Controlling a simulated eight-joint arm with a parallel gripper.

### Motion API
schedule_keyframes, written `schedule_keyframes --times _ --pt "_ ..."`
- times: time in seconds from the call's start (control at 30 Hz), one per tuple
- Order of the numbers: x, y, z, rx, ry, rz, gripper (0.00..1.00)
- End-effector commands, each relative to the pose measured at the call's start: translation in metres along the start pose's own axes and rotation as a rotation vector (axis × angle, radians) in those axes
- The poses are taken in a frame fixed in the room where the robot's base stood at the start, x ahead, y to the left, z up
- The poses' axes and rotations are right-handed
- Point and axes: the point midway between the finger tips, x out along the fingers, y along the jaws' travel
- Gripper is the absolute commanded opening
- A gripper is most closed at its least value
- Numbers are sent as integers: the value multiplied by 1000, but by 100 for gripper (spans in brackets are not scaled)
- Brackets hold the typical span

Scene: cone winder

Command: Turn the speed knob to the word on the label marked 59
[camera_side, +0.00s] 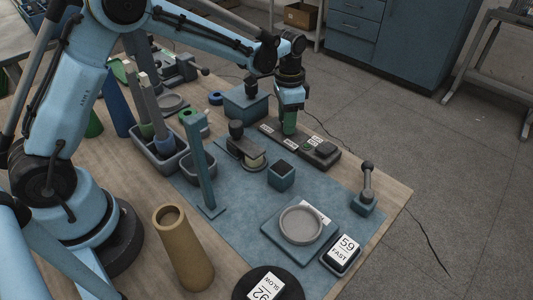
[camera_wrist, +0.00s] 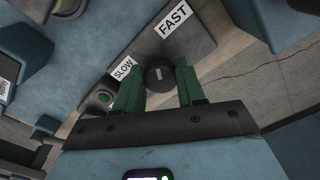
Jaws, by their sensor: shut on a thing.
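My gripper (camera_side: 289,124) points down over the dark control strip (camera_side: 270,128). In the wrist view its green fingers are shut on the round dark speed knob (camera_wrist: 160,79), one on each side. A small light mark shows on the knob; its exact aim is hard to tell. A FAST label (camera_wrist: 173,20) lies beyond the knob at upper right, and a SLOW label (camera_wrist: 123,68) at its left. In the side view a card marked 59 FAST (camera_side: 343,249) lies on a dark block at the front right. A card marked 92 SLOW (camera_side: 266,287) lies on a black disc at the front.
A teal post (camera_side: 202,165) stands left of the strip. A round dish (camera_side: 301,224) on a plate, a small teal box (camera_side: 281,175) and a lever (camera_side: 366,187) stand on the blue mat. A tan cone (camera_side: 183,250) stands at front left. Grey bins (camera_side: 157,160) are behind it.

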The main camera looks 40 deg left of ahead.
Motion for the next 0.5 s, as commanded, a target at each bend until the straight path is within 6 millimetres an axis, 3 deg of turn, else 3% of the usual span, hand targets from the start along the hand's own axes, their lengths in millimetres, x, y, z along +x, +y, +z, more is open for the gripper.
schedule_keyframes --times 0.5 --pt "-1 -1 -1 216 2 0 9"
